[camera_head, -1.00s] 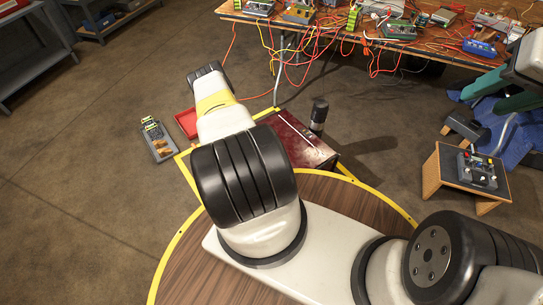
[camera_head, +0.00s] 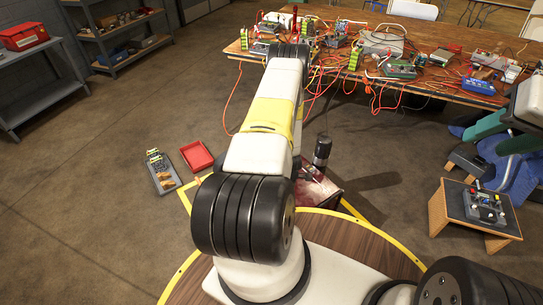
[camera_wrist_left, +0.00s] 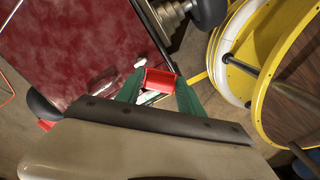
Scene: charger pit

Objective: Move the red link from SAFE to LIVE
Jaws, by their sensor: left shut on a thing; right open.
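My left gripper (camera_wrist_left: 158,92) shows in the left wrist view, its green fingers shut on a small red piece (camera_wrist_left: 160,77), which looks like the red link. Below it are a dark red surface and pale small shapes, partly hidden by the fingers. In the head view my own left arm hides this gripper. My right gripper (camera_head: 482,142) is open and empty at the right edge, its green fingers above a blue cloth. No SAFE or LIVE marking can be read.
A dark red box (camera_head: 325,199) stands by the yellow-edged round platform (camera_head: 375,240). A black cylinder (camera_head: 322,151) rises beside it. A red tray (camera_head: 197,156) and a grey tray (camera_head: 166,187) lie on the floor. A wooden stool (camera_head: 438,212) bears a switch board (camera_head: 485,207). A cluttered table (camera_head: 430,35) stands behind.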

